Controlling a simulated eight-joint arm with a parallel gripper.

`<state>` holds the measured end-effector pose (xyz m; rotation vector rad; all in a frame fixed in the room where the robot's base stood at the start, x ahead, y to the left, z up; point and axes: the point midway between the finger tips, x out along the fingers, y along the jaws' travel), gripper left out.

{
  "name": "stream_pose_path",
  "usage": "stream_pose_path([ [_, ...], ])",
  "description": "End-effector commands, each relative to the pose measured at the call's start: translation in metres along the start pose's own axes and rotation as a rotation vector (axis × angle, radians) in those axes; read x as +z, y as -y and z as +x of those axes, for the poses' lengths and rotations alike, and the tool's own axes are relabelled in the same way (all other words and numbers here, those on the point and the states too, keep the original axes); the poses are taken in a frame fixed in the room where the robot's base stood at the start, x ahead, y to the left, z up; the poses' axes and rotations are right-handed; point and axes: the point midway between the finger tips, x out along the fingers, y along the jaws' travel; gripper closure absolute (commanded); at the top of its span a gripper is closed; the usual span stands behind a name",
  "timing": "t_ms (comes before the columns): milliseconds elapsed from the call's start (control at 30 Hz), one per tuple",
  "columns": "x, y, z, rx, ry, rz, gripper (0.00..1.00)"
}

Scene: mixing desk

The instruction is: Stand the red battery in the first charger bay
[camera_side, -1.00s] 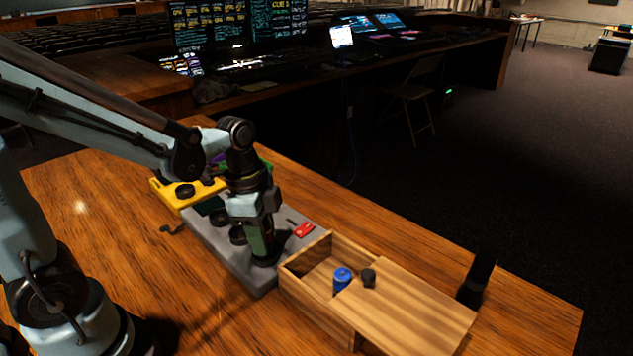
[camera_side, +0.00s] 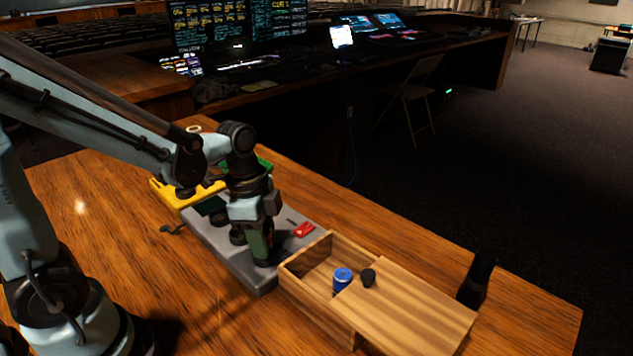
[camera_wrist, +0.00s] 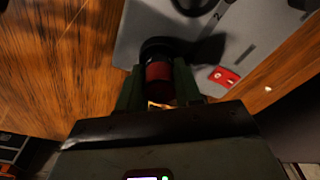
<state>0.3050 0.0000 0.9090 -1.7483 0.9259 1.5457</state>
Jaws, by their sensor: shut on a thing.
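My gripper (camera_side: 261,245) is over the near end of the grey charger (camera_side: 203,239), pointing down. In the wrist view, my gripper (camera_wrist: 158,88) is shut on the red battery (camera_wrist: 158,78), with a dark green finger on each side. The battery's far end meets a black round bay (camera_wrist: 163,46) of the charger; how deep it sits in the bay I cannot tell. In the side view my fingers hide most of the battery. Another black bay (camera_side: 238,236) shows behind my gripper.
A red switch (camera_side: 305,230) is on the charger beside my gripper. An open wooden box (camera_side: 318,306) stands close by, with a blue battery (camera_side: 342,279) inside and a black knob on its lid (camera_side: 415,305). A yellow part (camera_side: 172,197) is at the charger's far end.

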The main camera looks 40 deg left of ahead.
Motion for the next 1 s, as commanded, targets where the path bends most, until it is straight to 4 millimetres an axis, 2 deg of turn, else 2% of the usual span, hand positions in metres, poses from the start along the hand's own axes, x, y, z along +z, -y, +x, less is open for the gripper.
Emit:
stream_pose_path([
  [267,0.001,0.000,0.005,0.000,0.000,0.000,1.00],
  [300,0.001,0.000,0.005,0.000,0.000,0.000,0.63],
  [367,0.001,0.000,0.005,0.000,0.000,0.000,0.55],
  [667,0.001,0.000,0.004,0.000,0.000,0.000,0.55],
  [1000,0.001,0.000,-0.019,0.000,0.000,-0.001,0.55],
])
